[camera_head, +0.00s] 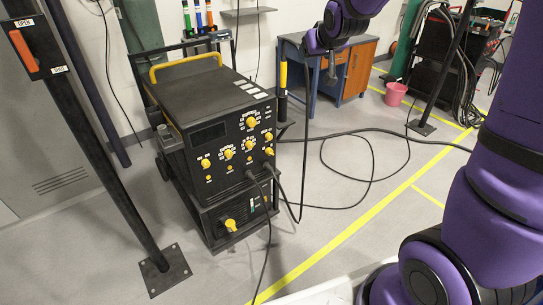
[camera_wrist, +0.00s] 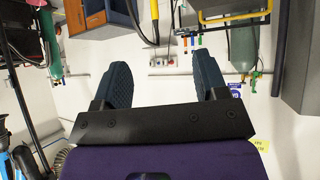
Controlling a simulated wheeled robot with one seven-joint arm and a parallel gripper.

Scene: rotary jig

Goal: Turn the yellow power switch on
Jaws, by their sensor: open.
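The yellow power switch (camera_head: 230,225) is a knob low on the front of the black welding machine (camera_head: 205,82), below the panel with several smaller yellow knobs. Its exact turn position is too small to read. My gripper (camera_wrist: 164,80) is open and empty in the wrist view, its two dark ribbed fingers wide apart. In the head view my purple arm's end hangs up and right of the machine, well apart from the switch. The switch does not show in the wrist view.
Black cables (camera_head: 370,150) run from the machine's front across the floor to the right. A dark post (camera_head: 110,180) with an orange handle stands at left. A blue workbench (camera_head: 352,70) with orange doors and a pink bucket (camera_head: 395,94) are behind. Floor right of the machine is mostly clear.

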